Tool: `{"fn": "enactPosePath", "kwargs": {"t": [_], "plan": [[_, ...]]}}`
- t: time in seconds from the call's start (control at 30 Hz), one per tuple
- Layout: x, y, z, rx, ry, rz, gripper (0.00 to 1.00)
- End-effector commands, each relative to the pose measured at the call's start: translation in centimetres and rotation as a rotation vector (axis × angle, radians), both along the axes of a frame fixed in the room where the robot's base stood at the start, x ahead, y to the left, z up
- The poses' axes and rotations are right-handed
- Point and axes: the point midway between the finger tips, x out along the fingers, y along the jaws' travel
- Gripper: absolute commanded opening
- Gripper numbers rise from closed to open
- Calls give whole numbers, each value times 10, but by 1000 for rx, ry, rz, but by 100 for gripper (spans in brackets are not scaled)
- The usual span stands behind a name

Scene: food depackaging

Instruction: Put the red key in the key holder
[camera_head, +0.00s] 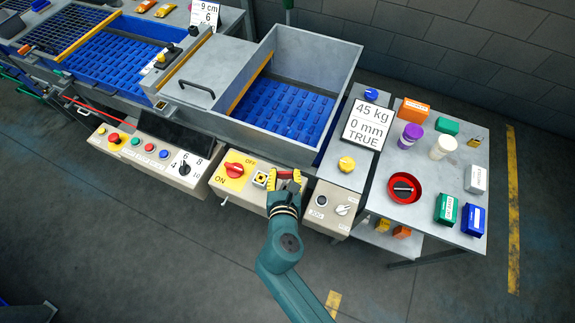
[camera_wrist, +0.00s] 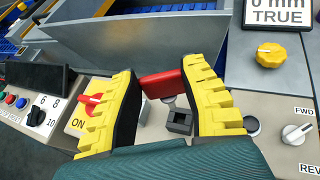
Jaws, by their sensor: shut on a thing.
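My gripper (camera_head: 284,180) is above the control panel at the front of the machine, between the ON/OFF switch and a grey panel with a dial. Its yellow ridged fingers (camera_wrist: 164,100) are shut on the red key (camera_wrist: 162,83), held crosswise between the fingertips. The key also shows as a small red piece in the head view (camera_head: 285,174). In the wrist view, a small dark square socket (camera_wrist: 179,122), possibly the key holder, stands on the panel between the fingers, below the key in the picture. The key appears apart from it.
A red rotary switch (camera_head: 234,169) on a yellow plate is left of my gripper. A small yellow-edged square (camera_head: 260,179) is close beside it. A yellow knob (camera_head: 346,164) and a white dial (camera_head: 342,210) are to the right. The grey bin wall (camera_head: 262,143) rises behind.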

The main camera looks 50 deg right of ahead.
Motion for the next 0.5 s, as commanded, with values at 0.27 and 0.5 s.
{"fn": "enactPosePath", "kwargs": {"t": [0.27,0.5], "plan": [[0,0,-31,0,-1,0,7],[1,0,-57,0,-2,1,7]]}}
